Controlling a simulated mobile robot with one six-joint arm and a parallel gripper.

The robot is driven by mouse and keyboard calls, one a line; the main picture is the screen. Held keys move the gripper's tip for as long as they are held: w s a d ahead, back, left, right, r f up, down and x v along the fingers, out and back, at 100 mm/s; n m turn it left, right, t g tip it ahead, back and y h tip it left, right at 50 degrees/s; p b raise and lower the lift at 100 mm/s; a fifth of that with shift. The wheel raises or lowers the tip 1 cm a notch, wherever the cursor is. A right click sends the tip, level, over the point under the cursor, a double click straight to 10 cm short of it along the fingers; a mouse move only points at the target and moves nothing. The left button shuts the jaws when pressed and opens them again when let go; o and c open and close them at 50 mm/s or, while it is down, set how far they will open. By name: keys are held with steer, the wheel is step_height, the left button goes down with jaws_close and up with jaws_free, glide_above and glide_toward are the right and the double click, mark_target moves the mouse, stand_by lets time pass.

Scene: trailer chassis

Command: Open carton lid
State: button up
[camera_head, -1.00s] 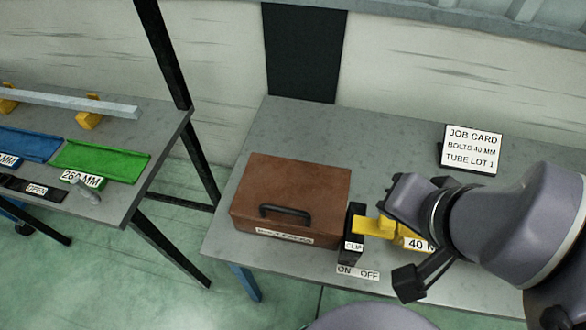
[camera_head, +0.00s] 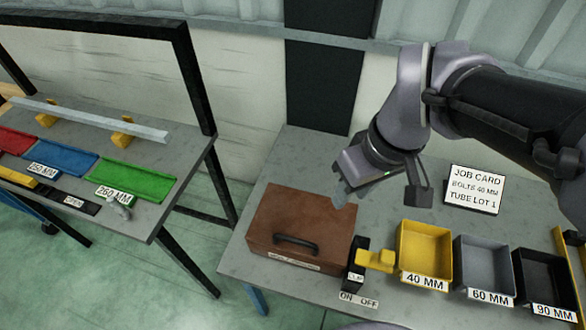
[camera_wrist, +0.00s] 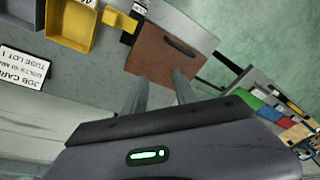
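A brown carton (camera_head: 302,220) with a black handle (camera_head: 295,244) and a label along its front edge stands on the grey table, and its lid looks closed. My gripper (camera_head: 343,196) is over the carton's back right corner in the head view, appearing above it and empty. In the wrist view the carton (camera_wrist: 165,45) lies beyond my two fingers (camera_wrist: 160,76), which stand apart with a gap between them. Whether a fingertip touches the carton cannot be told.
A black and yellow clip block (camera_head: 370,260) stands right of the carton, by an ON/OFF label. Yellow (camera_head: 424,250), grey (camera_head: 484,266) and black (camera_head: 545,280) bins stand further right. A job card (camera_head: 474,189) stands behind them. A second table with coloured trays is left.

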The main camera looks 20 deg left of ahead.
steer(key=w+a+r+n+g+p, duration=0.1)
steer(key=w+a+n+g+p, duration=0.1)
steer(key=a+n, duration=0.3)
steer(key=n+g+h+p, duration=0.1)
steer(key=n+h+p, duration=0.1)
steer(key=n, duration=0.2)
glide_toward(296, 239)
steer(key=shift+n, duration=0.3)
steer(key=f+b, duration=0.1)
steer(key=f, duration=0.1)
steer(key=s+f+b, duration=0.1)
steer(key=f+b, duration=0.1)
steer(key=f, duration=0.1)
steer(key=f+b, duration=0.2)
steer(key=f, duration=0.1)
steer(key=shift+s, duration=0.15)
steer(key=shift+r, duration=0.1)
jaws_close()
